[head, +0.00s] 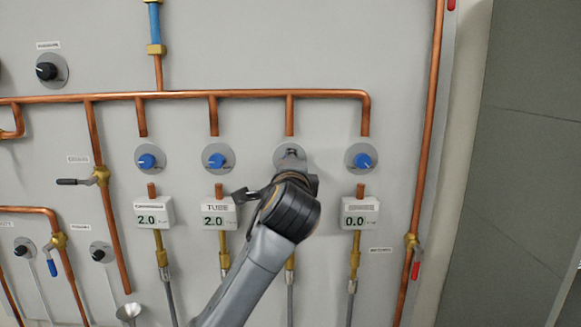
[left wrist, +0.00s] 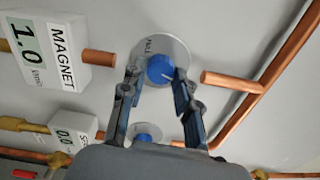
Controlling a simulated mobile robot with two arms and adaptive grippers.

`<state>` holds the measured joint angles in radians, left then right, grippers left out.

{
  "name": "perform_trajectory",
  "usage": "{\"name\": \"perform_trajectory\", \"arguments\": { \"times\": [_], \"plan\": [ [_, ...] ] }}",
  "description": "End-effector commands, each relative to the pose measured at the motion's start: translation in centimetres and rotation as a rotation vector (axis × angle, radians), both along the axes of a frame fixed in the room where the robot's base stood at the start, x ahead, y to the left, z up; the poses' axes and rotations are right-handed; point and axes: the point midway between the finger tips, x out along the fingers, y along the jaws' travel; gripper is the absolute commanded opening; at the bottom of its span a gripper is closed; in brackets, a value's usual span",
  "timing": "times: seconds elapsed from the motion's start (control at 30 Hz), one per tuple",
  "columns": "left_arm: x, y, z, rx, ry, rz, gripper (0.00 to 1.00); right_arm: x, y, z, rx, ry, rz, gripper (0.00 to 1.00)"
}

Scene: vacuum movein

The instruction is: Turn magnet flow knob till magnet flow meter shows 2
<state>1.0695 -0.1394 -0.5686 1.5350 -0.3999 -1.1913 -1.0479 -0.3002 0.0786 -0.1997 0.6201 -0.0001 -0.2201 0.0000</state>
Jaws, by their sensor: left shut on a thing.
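The blue magnet flow knob (left wrist: 160,69) sits on a round grey plate on the wall. My left gripper (left wrist: 158,77) has one finger on each side of it and is shut on it. The magnet flow meter (left wrist: 83,73), a white box lettered MAGNET, reads 1.0 in the left wrist view. In the head view my left gripper (head: 290,157) is at the third knob plate from the left in the row, and my arm covers the knob and the meter below it. My right gripper is in neither view.
Blue knobs (head: 147,161), (head: 216,160) and (head: 363,160) flank the covered one. Their meters read 2.0 (head: 153,212), 2.0 (head: 218,214) and 0.0 (head: 360,213). Copper pipes (head: 230,95) run above the knobs, and a vertical pipe (head: 427,150) stands to the right.

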Motion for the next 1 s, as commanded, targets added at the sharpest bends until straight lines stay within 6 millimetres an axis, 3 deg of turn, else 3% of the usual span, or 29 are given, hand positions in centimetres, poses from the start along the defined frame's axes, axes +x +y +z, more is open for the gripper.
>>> {"name": "perform_trajectory", "arguments": {
  "times": [0.33,0.37,0.47,0.83,1.0],
  "plan": [
    [0.0,0.0,-0.1,-0.001,0.001,0.001,0.00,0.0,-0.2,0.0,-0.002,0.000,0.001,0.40],
    [0.0,0.0,-0.1,-0.001,0.001,0.001,0.35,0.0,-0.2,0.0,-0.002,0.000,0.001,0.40],
    [0.0,0.0,-0.1,-0.001,0.001,0.000,0.54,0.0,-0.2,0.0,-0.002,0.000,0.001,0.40],
    [-0.4,0.0,-0.1,-0.001,0.000,0.000,0.54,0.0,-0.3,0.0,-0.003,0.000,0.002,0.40],
    [-2.8,-0.1,0.0,-0.002,-0.002,-0.002,0.54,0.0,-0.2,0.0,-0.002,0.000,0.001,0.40]
  ]
}}
